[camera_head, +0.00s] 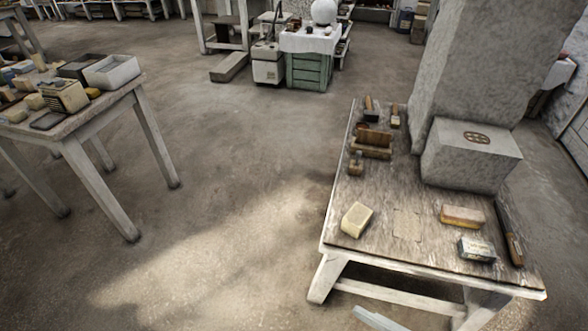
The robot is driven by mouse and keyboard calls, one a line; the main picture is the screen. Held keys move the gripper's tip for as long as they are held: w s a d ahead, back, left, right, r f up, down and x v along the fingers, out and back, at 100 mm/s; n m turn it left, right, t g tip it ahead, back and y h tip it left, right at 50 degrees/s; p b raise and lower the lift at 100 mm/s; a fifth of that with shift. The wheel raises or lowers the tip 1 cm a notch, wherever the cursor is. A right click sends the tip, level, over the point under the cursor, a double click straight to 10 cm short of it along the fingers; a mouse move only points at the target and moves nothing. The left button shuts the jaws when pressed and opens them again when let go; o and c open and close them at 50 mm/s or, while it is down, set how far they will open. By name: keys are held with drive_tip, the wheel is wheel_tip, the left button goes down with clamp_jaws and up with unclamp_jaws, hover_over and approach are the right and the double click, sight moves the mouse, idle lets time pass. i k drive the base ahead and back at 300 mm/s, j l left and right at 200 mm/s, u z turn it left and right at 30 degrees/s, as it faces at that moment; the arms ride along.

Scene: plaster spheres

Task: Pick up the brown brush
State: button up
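The low wooden table (340,225) at right carries several brown things, and I cannot tell for sure which is the brown brush. A small brush-like thing with a brown handle (395,115) lies near the far end. Left of it is a dark-headed tool with a brown handle (369,106). A brown wooden piece (374,137) lies nearer, with a small brown block (356,161) in front of it. A long dark-brown handled tool (512,245) lies along the right edge.
A large grey plaster block (470,158) fills the table's back right. A cream block (357,219), a yellow-brown block (462,216) and a small box (477,249) lie near its front. Another cluttered table (125,97) stands at left. The floor (220,190) between is clear.

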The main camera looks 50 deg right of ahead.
sight(451, 214)
drive_tip(key=k, duration=0.4)
drive_tip(key=z, duration=1.75)
